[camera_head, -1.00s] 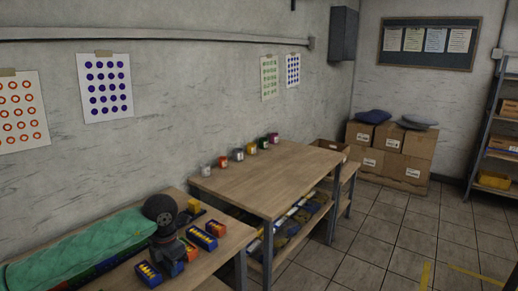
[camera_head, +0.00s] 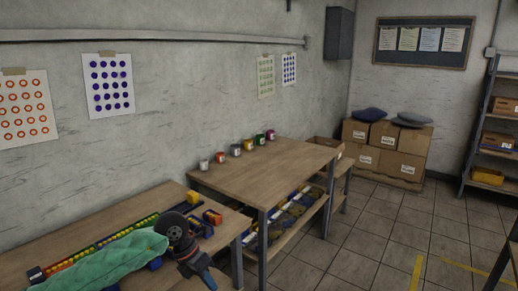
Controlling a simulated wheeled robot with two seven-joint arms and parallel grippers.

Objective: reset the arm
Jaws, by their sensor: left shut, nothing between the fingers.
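My left arm comes in from the left in a green padded sleeve, with a dark round joint at its end. My left gripper (camera_head: 203,274) hangs from that joint, dark with a blue part, pointing down and right by the near table's (camera_head: 98,232) front edge. It is shut and empty. My right gripper is not in view.
A long strip of small coloured pieces (camera_head: 90,251) lies behind my sleeve; small blue and yellow boxes (camera_head: 212,216) stand near the joint. Several paint jars (camera_head: 236,150) line the back of the middle table (camera_head: 265,172). Cartons (camera_head: 385,150) and a shelf stand beyond open floor.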

